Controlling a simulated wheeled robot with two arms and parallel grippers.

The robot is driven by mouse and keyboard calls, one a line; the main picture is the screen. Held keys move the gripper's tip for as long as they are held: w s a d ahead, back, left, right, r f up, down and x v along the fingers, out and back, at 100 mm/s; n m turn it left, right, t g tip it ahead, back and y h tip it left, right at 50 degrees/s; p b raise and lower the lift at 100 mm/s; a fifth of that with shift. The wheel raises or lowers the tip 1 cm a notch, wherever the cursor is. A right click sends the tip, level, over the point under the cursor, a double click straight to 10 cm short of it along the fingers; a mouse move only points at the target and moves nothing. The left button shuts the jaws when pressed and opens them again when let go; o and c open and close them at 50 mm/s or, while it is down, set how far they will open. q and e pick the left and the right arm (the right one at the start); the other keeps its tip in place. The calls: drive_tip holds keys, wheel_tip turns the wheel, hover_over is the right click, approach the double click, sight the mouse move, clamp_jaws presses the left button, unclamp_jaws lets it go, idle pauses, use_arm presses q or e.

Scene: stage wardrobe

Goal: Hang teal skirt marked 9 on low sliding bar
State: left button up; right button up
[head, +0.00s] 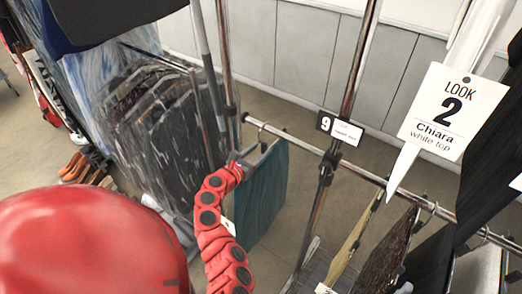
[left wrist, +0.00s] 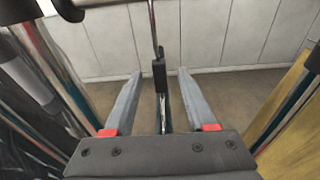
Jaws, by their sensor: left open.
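The teal skirt (head: 262,195) hangs upright under the left end of the low sliding bar (head: 292,141) in the head view. Its hanger hook (head: 262,130) appears to be over the bar. My left gripper (head: 246,160) is at the skirt's top edge, just below the bar. In the left wrist view my left gripper (left wrist: 160,88) is open, with the dark hanger (left wrist: 159,74) between its fingers and a gap on both sides. The skirt shows there only edge-on (left wrist: 165,108). A small tag marked 9 (head: 326,123) is at the upright by the bar. My right gripper is not in view.
Several garments, including a yellowish one (head: 352,243) and a dark patterned one (head: 386,258), hang farther right on the bar. A large "Look 2 Chiara white top" tag (head: 453,112) hangs close in front. Dark garments under clear plastic (head: 165,120) stand at left, near my arm.

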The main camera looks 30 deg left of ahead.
use_arm(q)
drive_tip(key=s+a+r+b, duration=0.1)
drive_tip(key=s+b, duration=0.3)
drive_tip(key=s, duration=1.2)
drive_tip(key=shift+r, duration=0.4)
drive_tip(key=shift+a, duration=0.1)
